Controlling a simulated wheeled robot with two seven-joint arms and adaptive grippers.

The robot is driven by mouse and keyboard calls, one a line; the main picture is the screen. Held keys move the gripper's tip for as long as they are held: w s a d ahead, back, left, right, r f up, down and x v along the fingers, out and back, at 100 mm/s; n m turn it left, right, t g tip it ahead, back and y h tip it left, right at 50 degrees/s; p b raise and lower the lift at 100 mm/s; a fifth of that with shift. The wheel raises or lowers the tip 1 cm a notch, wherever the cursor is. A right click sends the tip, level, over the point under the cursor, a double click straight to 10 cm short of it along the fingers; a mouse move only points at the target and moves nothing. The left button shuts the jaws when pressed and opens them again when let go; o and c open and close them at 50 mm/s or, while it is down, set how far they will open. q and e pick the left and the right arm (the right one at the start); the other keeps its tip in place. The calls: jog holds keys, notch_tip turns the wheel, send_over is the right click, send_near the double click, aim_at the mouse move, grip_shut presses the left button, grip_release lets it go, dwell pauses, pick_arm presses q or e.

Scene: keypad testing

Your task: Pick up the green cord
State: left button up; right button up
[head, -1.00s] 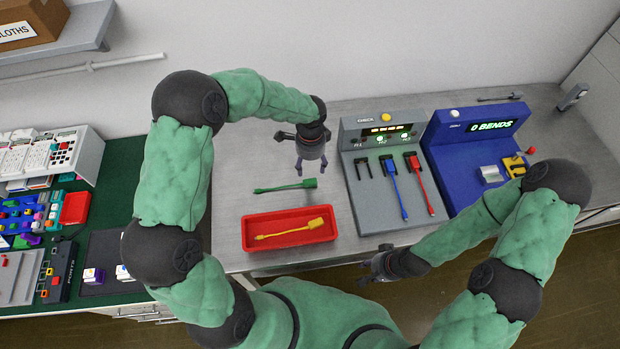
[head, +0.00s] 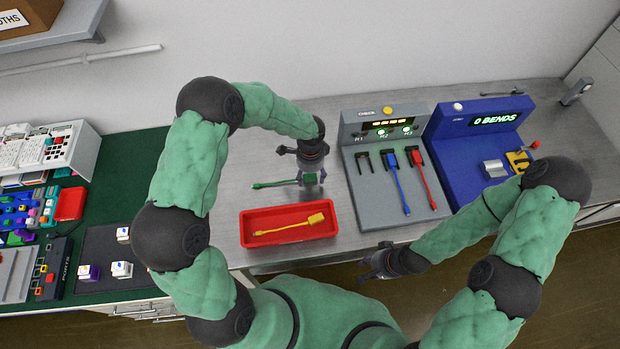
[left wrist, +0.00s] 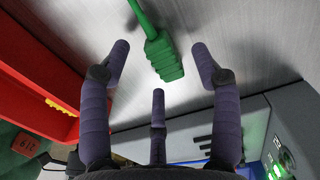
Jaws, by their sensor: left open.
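The green cord (head: 275,184) lies on the metal bench behind the red tray, with its thick connector end at the right. My left gripper (head: 311,178) is open and low over that connector end. In the left wrist view the connector of the green cord (left wrist: 164,57) shows between and beyond the spread purple fingers of my left gripper (left wrist: 158,75), apart from them. My right gripper (head: 375,262) is off the front edge of the bench, away from the cord; its finger state is unclear.
The red tray (head: 246,240) holds a yellow cord (head: 290,229) in front of the green one. A grey check station (head: 372,199) with blue and red cords stands close on the right. A blue bend tester (head: 450,160) is beyond it. Bare bench lies left of the green cord.

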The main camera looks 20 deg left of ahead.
pick_arm(q)
jog(key=shift+f, duration=0.75)
jog(key=c, duration=1.2)
jog(key=shift+r, duration=0.2)
